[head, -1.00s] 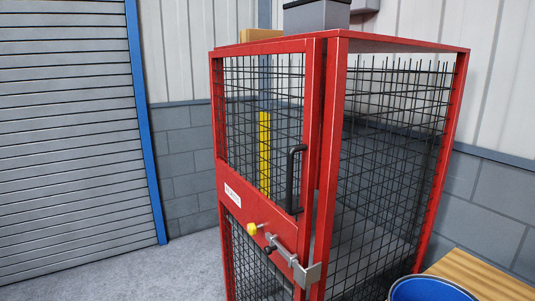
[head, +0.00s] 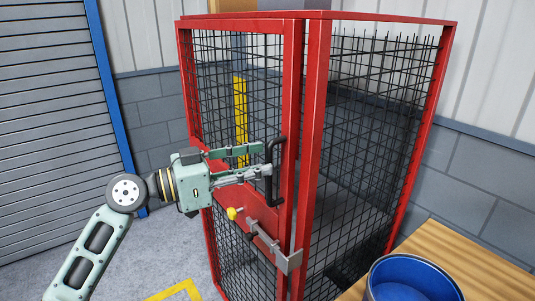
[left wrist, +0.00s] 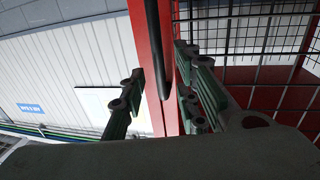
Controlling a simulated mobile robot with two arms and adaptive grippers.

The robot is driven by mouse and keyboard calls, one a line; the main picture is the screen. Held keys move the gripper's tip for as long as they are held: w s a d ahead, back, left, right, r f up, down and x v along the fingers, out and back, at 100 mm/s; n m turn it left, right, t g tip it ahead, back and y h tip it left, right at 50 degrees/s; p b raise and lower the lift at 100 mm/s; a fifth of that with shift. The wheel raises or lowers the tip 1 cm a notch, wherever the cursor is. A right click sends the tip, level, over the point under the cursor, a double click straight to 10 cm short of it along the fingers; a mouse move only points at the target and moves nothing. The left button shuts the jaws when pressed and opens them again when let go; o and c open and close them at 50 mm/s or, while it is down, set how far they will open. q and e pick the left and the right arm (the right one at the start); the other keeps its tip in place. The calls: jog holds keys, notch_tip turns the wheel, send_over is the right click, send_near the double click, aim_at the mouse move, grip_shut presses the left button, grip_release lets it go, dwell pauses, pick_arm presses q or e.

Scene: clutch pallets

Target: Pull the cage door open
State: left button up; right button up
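The red-framed mesh cage door (head: 292,110) stands upright on the cage's left face, and I see no wide gap at its edge. Its black bar handle (head: 271,190) is near the free edge. Below are a yellow knob (head: 234,213) and a steel latch bar (head: 266,240) reaching a bracket at the post. My left gripper (head: 262,163) is at the handle with its fingers spread. In the left wrist view the fingers (left wrist: 158,95) are apart, with the dark handle (left wrist: 155,40) between or just beyond them; contact is unclear. My right gripper is out of view.
A blue drum (head: 410,280) and a wooden surface (head: 465,265) stand at the lower right, close to the cage. A grey shutter (head: 45,100) is on the left. Open floor with a yellow marking (head: 180,290) lies before the door.

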pick_arm(q)
jog(key=p+x, duration=0.1)
jog(key=x, duration=0.1)
jog(key=shift+w+d+r, duration=0.1)
jog(key=shift+d+r, duration=0.05)
jog(key=shift+d, duration=0.2)
jog(key=shift+w+d+f, duration=0.2)
jog(key=shift+w+d, duration=0.05)
jog(key=shift+d, duration=0.1)
grip_shut()
